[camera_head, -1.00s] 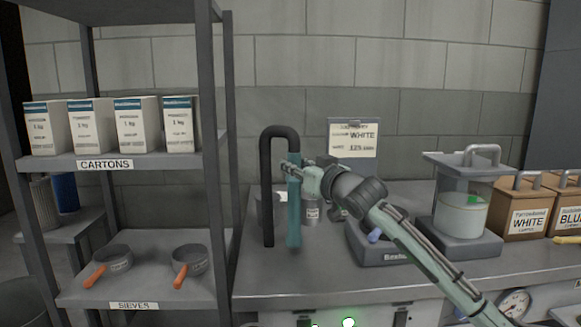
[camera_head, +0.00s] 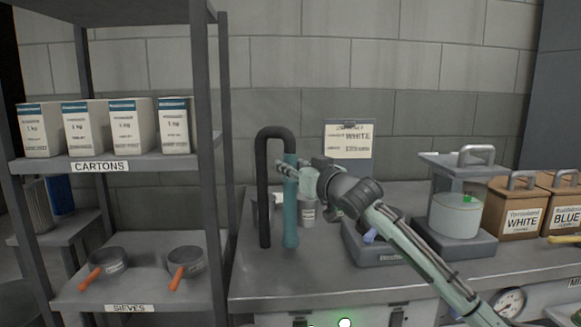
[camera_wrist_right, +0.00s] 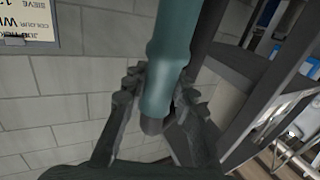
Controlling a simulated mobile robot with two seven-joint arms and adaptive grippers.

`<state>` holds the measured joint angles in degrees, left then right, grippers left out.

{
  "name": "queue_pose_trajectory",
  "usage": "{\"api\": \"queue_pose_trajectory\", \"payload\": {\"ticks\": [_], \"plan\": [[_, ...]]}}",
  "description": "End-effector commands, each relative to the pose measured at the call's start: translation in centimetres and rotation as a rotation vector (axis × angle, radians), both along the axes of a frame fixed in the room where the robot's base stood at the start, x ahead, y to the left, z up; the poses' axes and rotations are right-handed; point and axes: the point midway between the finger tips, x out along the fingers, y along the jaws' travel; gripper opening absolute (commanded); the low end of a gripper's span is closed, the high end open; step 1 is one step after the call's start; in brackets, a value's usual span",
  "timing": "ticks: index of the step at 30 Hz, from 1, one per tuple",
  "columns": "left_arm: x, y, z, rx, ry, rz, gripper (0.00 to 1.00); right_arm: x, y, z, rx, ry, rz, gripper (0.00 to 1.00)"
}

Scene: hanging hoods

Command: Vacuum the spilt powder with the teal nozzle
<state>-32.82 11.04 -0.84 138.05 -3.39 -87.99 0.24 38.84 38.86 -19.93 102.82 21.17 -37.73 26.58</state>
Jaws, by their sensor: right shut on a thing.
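The teal nozzle (camera_head: 291,215) hangs upright at the end of a black hose (camera_head: 264,190) that arches over at its top. My right gripper (camera_head: 284,167) is shut on the nozzle near its upper part, above the counter. The right wrist view shows the nozzle (camera_wrist_right: 172,55) between the two ridged fingers (camera_wrist_right: 160,95). I cannot make out any spilt powder in these views. My left gripper is not in view.
A grey scale (camera_head: 375,252) is behind my right forearm on the counter (camera_head: 290,285). A clear-walled container (camera_head: 455,215) and labelled boxes (camera_head: 522,210) stand to the right. A shelf rack (camera_head: 212,120) with cartons (camera_head: 85,127) and sieves (camera_head: 186,262) is at left.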

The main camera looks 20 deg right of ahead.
Motion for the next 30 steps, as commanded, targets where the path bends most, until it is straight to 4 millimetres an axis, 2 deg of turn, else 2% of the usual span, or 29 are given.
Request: {"api": "queue_pose_trajectory", "payload": {"ticks": [5,22,30], "plan": [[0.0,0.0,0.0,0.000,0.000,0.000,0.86,0.0,0.0,0.9,0.000,-0.005,0.000,0.00],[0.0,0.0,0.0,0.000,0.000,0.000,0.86,0.0,0.0,6.5,0.001,-0.005,0.000,0.00],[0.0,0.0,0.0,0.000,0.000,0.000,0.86,0.0,0.0,7.1,0.000,-0.002,0.000,0.00]]}}
